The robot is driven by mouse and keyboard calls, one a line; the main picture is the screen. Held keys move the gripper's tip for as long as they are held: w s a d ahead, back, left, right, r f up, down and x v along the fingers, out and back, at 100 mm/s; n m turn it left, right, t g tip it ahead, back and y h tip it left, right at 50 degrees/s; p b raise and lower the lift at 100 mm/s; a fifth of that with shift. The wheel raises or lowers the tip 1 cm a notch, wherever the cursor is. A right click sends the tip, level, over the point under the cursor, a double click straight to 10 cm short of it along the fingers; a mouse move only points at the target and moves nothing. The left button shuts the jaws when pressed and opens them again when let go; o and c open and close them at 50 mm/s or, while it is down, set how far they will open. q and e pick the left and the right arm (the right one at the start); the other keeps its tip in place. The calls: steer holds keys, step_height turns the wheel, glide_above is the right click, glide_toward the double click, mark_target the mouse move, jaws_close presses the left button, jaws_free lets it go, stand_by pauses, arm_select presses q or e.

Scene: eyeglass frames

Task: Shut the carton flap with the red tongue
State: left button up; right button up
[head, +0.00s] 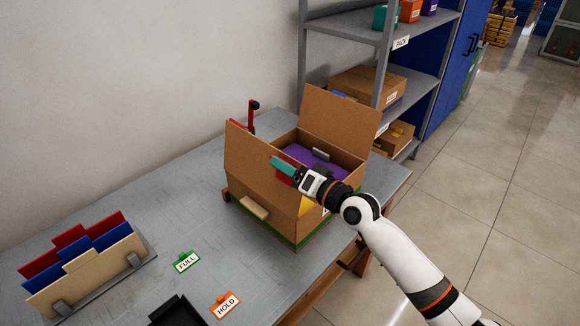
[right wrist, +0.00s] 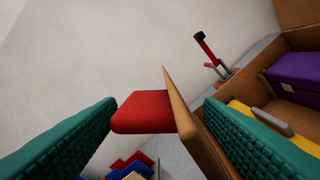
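The cardboard carton (head: 318,228) stands on the grey table with its top open. Its left flap (head: 250,155) stands up, and so does a taller flap (head: 340,118) at the back right. The red tongue (head: 285,180) is at the left flap, partly hidden by my right gripper (head: 284,171). In the right wrist view, the tongue (right wrist: 145,112) sticks out from the flap's edge (right wrist: 180,105), between the two teal fingers (right wrist: 160,130). The fingers are wide apart, one on each side of the flap; I cannot tell whether either touches. My left gripper is not in view.
Purple (head: 305,156) and yellow (head: 306,204) things lie in the carton. A red post (head: 252,116) stands behind it. A folder rack (head: 85,260), a green tag (head: 187,262), an orange tag (head: 226,304) and a dark object (head: 178,312) are on the table. Shelving (head: 388,65) stands behind.

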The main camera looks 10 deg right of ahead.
steer(key=shift+r, duration=0.1)
steer(key=b+v, duration=0.2)
steer(key=v, duration=1)
